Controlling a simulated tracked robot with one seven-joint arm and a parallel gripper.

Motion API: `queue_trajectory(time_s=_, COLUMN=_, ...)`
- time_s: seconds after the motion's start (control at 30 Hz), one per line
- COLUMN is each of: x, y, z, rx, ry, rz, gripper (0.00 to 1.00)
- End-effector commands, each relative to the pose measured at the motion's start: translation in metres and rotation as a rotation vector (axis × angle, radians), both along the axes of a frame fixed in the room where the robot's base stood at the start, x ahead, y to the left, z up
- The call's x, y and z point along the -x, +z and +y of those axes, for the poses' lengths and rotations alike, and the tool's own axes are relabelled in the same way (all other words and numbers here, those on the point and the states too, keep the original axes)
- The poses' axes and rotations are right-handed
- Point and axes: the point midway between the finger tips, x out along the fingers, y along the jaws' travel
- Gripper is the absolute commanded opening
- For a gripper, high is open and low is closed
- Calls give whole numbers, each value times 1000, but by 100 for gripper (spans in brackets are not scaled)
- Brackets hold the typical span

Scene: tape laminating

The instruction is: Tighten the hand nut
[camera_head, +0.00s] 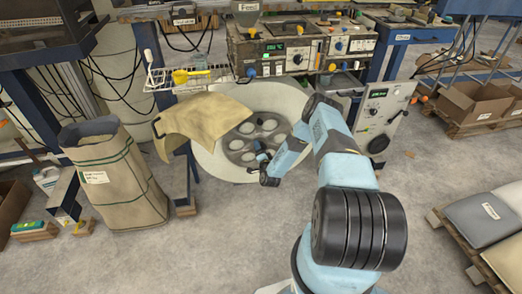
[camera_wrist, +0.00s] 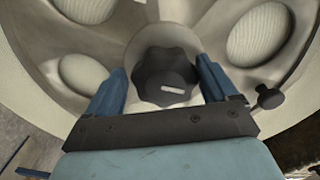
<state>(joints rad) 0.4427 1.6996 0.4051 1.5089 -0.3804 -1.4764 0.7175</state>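The hand nut (camera_wrist: 163,77) is a black lobed knob with a small pale label, at the hub of a large pale round reel (camera_wrist: 100,50) with oval openings. In the wrist view my gripper (camera_wrist: 162,82) has its two blue fingers apart, one on each side of the nut. I cannot tell whether the fingers touch it.
A beige sheet (camera_head: 205,122) hangs over the reel's left side. A tall beige bag (camera_head: 116,180) stands to the left. A bench with control boxes (camera_head: 280,50) is behind. A grey box with a dial (camera_head: 378,112) stands right of the reel. A pallet with sacks (camera_head: 485,220) is at the right.

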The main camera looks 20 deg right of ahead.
Motion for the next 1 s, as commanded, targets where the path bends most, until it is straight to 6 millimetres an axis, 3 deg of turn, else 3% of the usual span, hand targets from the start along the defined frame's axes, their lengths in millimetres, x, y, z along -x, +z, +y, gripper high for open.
queue_trajectory(time_s=0.33, x=-1, y=3, z=-1, rx=1, ry=-1, rz=-6, gripper=95)
queue_trajectory(time_s=0.47, x=8, y=2, z=0, rx=0, ry=0, rz=-4, gripper=95)
queue_trajectory(time_s=1.0, x=105, y=1, z=8, rx=-1, ry=0, rz=-1, gripper=95)
